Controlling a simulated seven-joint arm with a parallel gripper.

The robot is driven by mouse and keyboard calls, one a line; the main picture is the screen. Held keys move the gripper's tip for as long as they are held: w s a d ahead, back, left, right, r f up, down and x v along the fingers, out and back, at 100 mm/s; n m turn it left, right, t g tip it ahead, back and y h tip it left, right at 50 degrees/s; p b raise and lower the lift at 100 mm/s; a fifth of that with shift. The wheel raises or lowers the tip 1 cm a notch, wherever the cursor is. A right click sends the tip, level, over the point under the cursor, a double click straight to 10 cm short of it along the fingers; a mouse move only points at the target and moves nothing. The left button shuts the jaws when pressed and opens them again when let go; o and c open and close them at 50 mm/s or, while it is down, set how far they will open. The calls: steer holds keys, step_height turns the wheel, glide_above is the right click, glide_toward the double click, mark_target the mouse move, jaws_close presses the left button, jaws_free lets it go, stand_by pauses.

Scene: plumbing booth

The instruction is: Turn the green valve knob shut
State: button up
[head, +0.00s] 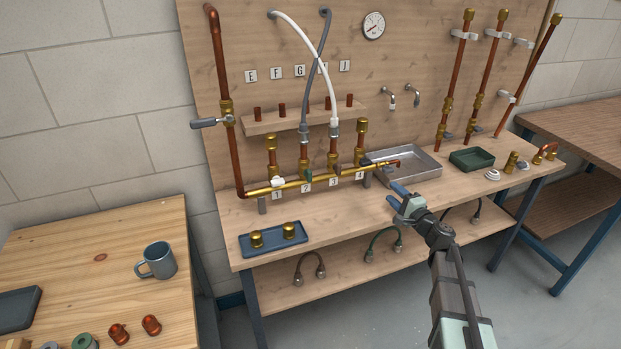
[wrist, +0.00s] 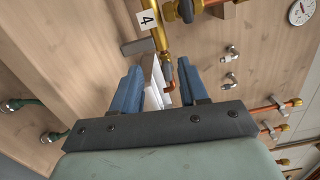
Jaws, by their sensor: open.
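The green valve knob (head: 308,173) sits on the brass manifold (head: 290,189) above label 2, between a white knob (head: 278,182) and a dark knob (head: 337,169). Its exact angle is too small to tell. My gripper (head: 396,196) is to the right of the knob and nearer the camera, over the bench front and apart from the manifold. Its blue fingers are open and empty. In the wrist view my gripper (wrist: 158,86) has the manifold's right end and label 4 (wrist: 148,20) beyond its fingers. I cannot make out the green knob there.
A metal tray (head: 428,166) stands right of the manifold, with a copper spout over it. A green tray (head: 472,160) is further right. A blue tray (head: 262,250) with brass caps lies front left. Grey and white hoses (head: 330,90) rise above the manifold. The bench's front middle is clear.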

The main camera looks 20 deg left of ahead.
steer(key=s+a+r+n+g+y, duration=0.25)
steer(key=s+a, duration=0.65)
steer(key=a, duration=0.5)
steer(key=n+t+h, duration=0.3)
steer(key=n+t, duration=0.1)
steer(key=n, duration=1.2)
glide_toward(310, 177)
steer(key=shift+g, duration=0.25)
steer(key=x, duration=0.9)
steer(key=shift+w+a+r, duration=0.1)
steer(key=shift+w+r, duration=0.1)
steer(key=shift+w, duration=0.05)
